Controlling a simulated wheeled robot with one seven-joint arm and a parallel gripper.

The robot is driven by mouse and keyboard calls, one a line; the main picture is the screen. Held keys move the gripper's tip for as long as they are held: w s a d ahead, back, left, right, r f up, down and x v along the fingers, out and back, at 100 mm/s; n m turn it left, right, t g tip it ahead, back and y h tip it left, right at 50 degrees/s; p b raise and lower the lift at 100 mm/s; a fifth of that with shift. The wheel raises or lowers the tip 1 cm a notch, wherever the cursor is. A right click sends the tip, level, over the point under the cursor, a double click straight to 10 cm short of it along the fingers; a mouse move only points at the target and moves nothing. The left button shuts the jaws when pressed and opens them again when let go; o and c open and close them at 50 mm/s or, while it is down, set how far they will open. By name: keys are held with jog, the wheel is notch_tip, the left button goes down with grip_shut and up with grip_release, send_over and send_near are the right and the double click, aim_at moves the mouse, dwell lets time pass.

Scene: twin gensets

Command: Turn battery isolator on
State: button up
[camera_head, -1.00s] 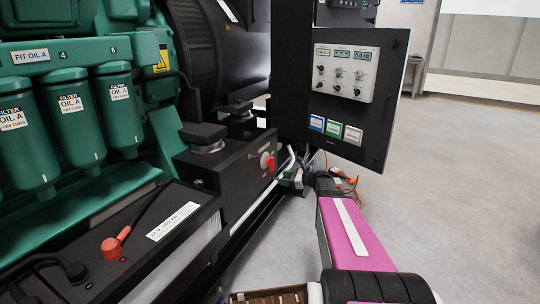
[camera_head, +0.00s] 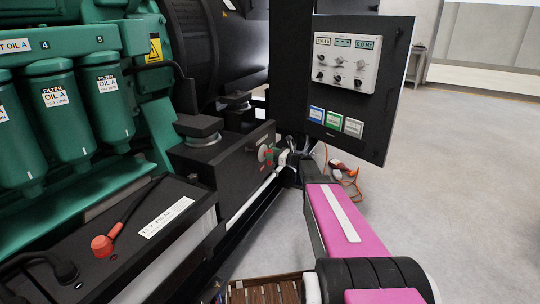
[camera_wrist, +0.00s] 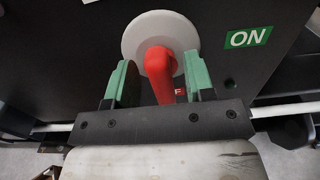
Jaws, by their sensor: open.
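The battery isolator has a red handle (camera_wrist: 160,72) on a pale round base (camera_wrist: 143,31), set on a black box (camera_head: 232,155) low on the genset. In the wrist view the handle points down, tilted slightly right. A green ON label (camera_wrist: 248,38) is right of the base, and a red label (camera_wrist: 181,91) is mostly hidden behind the handle and finger. My gripper (camera_wrist: 159,65) is open, its green fingers on either side of the handle, with gaps visible. In the head view my gripper (camera_head: 276,157) is at the isolator and partly covers it.
A battery box (camera_head: 150,245) with a red terminal cap (camera_head: 102,246) is at the front left. Orange cables (camera_head: 350,175) lie behind my arm. The grey floor at the right is clear.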

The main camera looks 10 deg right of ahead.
jog(key=shift+w+a, duration=0.3)
jog(key=shift+a, duration=0.15)
jog(key=c, duration=0.6)
jog(key=shift+c, duration=0.2)
